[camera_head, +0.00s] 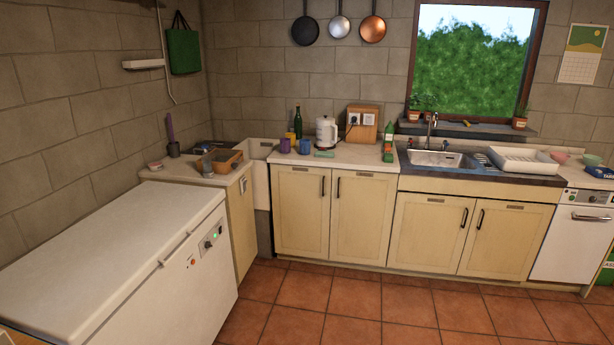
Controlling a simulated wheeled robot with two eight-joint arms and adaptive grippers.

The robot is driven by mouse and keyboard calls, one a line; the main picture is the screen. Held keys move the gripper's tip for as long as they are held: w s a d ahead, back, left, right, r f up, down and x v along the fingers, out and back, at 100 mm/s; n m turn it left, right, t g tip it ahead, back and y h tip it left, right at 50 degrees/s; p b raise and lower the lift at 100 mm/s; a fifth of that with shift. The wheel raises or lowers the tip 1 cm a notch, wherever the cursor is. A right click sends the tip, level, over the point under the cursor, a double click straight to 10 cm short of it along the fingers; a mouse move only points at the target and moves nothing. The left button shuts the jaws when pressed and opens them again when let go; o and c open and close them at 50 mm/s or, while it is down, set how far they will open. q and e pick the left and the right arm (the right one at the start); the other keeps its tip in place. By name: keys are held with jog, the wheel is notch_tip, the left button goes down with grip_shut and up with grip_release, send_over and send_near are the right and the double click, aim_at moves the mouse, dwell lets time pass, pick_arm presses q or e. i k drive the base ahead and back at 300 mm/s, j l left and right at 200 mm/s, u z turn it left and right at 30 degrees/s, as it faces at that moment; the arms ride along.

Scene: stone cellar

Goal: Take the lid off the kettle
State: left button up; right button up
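A white kettle (326,132) stands upright on the back counter, left of a wooden box with sockets. Its handle is on the right side. Its top looks closed, but the lid is too small to make out clearly. The kettle is far from me, across the floor. Neither of my grippers shows in the head view.
A white chest freezer (120,255) fills the near left. Purple and blue mugs (305,146), a green bottle (298,123) and a green-orange carton (388,143) stand around the kettle. The tiled floor (400,312) is clear.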

aim_at(326, 132)
jog(key=i, duration=2.5)
jog(key=i+z, duration=0.1)
jog(key=i, duration=0.4)
jog(key=i+j+z, duration=0.1)
jog(key=i, duration=0.4)
jog(key=i+j+z, duration=0.1)
jog(key=i, duration=0.45)
jog(key=i+j+z, duration=0.1)
jog(key=i, duration=0.4)
jog(key=j, duration=0.1)
